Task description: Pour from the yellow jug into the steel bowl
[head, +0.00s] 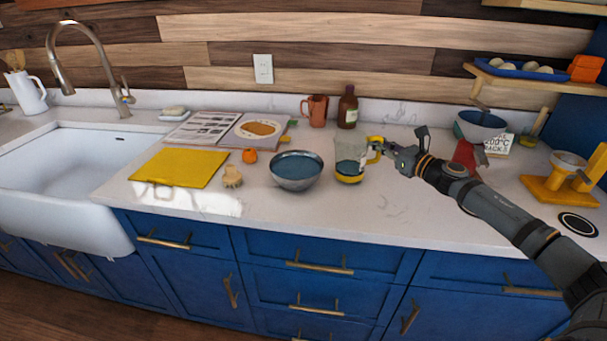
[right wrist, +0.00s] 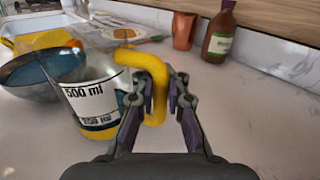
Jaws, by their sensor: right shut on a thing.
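The yellow jug (head: 350,158) has a clear body marked "500 ml", a yellow base and a yellow handle. It stands upright on the counter, just right of the steel bowl (head: 296,171). The bowl has a bluish inside and looks empty, though its bottom is hard to judge. In the right wrist view the jug (right wrist: 92,105) is at the left, with the bowl (right wrist: 25,78) behind it. My right gripper (head: 384,148) is shut on the jug's yellow handle, which also shows between its fingers in the right wrist view (right wrist: 155,85). My left gripper is not in view.
A yellow board (head: 180,168), an orange fruit (head: 249,156) and a small beige item (head: 232,177) lie left of the bowl. A copper mug (head: 315,111) and brown bottle (head: 348,108) stand behind. The white sink (head: 60,180) is far left. Counter in front of the jug is clear.

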